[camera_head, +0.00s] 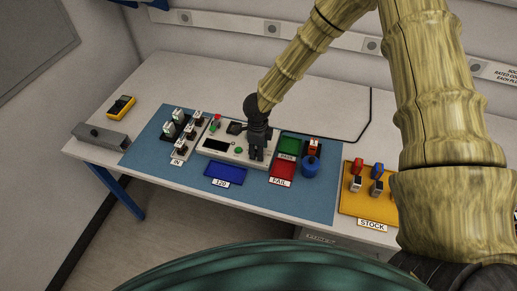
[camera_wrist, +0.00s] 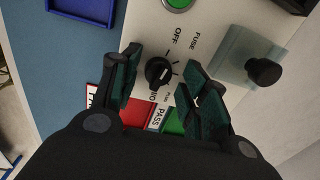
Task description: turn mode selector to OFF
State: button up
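The mode selector is a black rotary knob (camera_wrist: 158,72) on the light grey panel of a tester box (camera_head: 215,145). "OFF" is printed on the panel above it in the wrist view, with tick marks around it. The exact knob pointing is hard to read. My gripper (camera_wrist: 162,62) is open, with one green-padded finger on each side of the knob. Whether either pad touches the knob I cannot tell. In the head view my gripper (camera_head: 257,145) is over the right part of the box and hides the knob.
A clear block with a black knob (camera_wrist: 264,71) and a green button (camera_wrist: 178,2) are close by on the panel. Blue (camera_head: 226,173), red (camera_head: 282,170) and green (camera_head: 292,145) trays and a blue cup (camera_head: 310,167) surround the box. An orange stock tray (camera_head: 350,201) stands right.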

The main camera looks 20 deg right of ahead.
dwell(0.3)
notch_tip(320, 180, up, 12)
jog(key=shift+s+a, duration=0.2)
jog(key=shift+s, duration=0.15)
jog(key=shift+f, duration=0.1)
dwell(0.6)
